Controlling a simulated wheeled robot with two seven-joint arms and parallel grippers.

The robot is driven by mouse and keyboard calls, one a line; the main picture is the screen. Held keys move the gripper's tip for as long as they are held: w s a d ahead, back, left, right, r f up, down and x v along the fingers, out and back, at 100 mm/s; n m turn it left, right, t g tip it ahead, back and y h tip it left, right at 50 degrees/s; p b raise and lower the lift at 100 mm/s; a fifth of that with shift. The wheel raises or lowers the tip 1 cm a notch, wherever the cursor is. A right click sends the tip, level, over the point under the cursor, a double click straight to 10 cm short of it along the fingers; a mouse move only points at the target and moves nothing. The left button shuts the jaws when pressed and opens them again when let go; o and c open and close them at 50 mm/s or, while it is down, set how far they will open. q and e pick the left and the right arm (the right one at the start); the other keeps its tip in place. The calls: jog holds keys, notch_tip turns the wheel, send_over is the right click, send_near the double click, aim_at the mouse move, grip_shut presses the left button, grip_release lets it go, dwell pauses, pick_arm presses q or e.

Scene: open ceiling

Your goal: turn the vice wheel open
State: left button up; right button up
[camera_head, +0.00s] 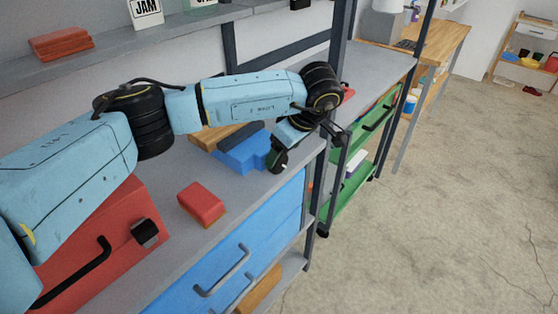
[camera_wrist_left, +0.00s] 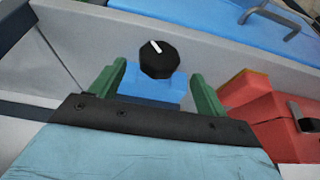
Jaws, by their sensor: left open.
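The blue vice (camera_head: 243,152) stands on the grey shelf near its front right corner. Its black round wheel (camera_head: 277,161) faces the shelf's front edge and has a white mark. In the left wrist view the wheel (camera_wrist_left: 158,62) shows in front of the blue vice body (camera_wrist_left: 150,88). My left gripper (camera_head: 283,149) is at the wheel. Its green fingers are spread, one on each side of the wheel and vice body, with a gap visible in the left wrist view (camera_wrist_left: 158,72). Contact is not visible. My right gripper is not in view.
A red block (camera_head: 201,203) lies on the shelf left of the vice. A red toolbox (camera_head: 100,255) with a black handle stands further left. Blue drawers (camera_head: 225,262) are below the shelf. A dark upright post (camera_head: 340,40) and a green rack (camera_head: 350,185) stand to the right.

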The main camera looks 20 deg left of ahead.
aim_at(281, 157)
pick_arm(q)
jog(key=x, duration=0.4)
jog(key=shift+f, duration=0.25)
jog(key=shift+w+a+f, duration=0.1)
jog(key=shift+a+f, duration=0.05)
jog(key=shift+f, duration=0.1)
jog(key=shift+a+f, duration=0.1)
jog(key=shift+f, duration=0.2)
jog(key=shift+w, duration=0.1)
jog(key=c, duration=0.9)
jog(key=shift+a, duration=0.1)
jog(key=shift+c, duration=0.3)
jog(key=shift+t+h+b, duration=0.3)
jog(key=shift+t+b, duration=0.05)
jog(key=shift+t, duration=0.15)
jog(key=shift+r, duration=0.1)
jog(key=o, duration=1)
jog(key=shift+c, duration=0.2)
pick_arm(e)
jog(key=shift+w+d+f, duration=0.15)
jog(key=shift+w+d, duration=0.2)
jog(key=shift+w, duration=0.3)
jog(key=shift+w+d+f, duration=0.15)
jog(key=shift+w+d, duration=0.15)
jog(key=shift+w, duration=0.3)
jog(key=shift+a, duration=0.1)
